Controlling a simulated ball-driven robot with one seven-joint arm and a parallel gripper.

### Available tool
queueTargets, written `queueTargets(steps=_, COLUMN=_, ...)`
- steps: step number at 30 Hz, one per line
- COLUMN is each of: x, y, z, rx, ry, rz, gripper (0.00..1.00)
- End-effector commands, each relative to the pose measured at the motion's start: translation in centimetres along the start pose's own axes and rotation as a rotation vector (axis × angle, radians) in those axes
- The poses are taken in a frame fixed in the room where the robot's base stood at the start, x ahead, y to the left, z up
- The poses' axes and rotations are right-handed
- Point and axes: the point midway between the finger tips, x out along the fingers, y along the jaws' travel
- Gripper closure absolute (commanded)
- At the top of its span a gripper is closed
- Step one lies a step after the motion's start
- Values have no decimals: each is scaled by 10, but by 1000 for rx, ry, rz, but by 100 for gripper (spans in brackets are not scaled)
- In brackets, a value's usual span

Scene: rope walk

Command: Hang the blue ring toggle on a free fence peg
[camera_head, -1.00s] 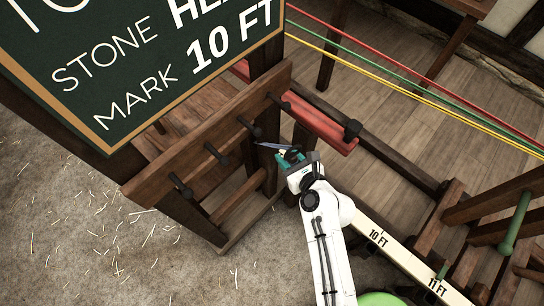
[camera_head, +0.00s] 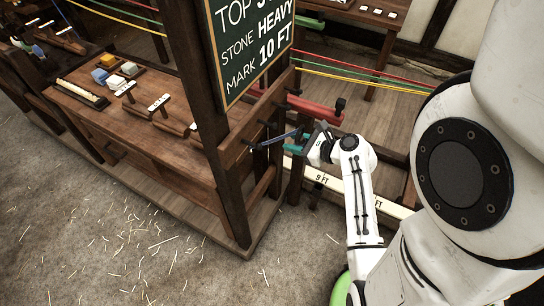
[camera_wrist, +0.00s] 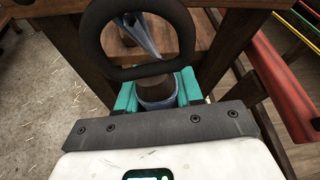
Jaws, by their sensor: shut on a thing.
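My gripper (camera_head: 298,143) has teal fingers shut on the blue ring toggle (camera_head: 278,138). The toggle's slim blue part points left toward the fence rail. In the wrist view a blue band with a brown piece (camera_wrist: 157,88) sits between the teal fingers (camera_wrist: 158,97). A dark ring (camera_wrist: 96,52) stands just beyond it, with a blue-grey tapered part showing through its opening. The brown fence rail (camera_head: 236,150) carries several dark pegs, one near the toggle (camera_head: 267,124). The pegs look bare. I cannot tell whether the toggle touches a peg.
A green sign (camera_head: 244,42) hangs above the rail. A red bar (camera_head: 316,108) lies behind my gripper. A wooden bench (camera_head: 140,118) with small blocks stands left. A measuring strip (camera_head: 318,178) runs below my gripper. The straw-strewn floor in front is open.

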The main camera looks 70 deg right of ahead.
Motion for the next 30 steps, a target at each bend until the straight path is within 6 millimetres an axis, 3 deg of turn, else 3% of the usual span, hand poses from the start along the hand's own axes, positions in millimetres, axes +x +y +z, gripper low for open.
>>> queueTargets(steps=5, x=-2, y=-6, z=2, rx=-3, ry=0, rz=-4, gripper=95)
queueTargets(steps=30, x=41, y=-2, z=14, rx=-3, ry=0, rz=-4, gripper=95)
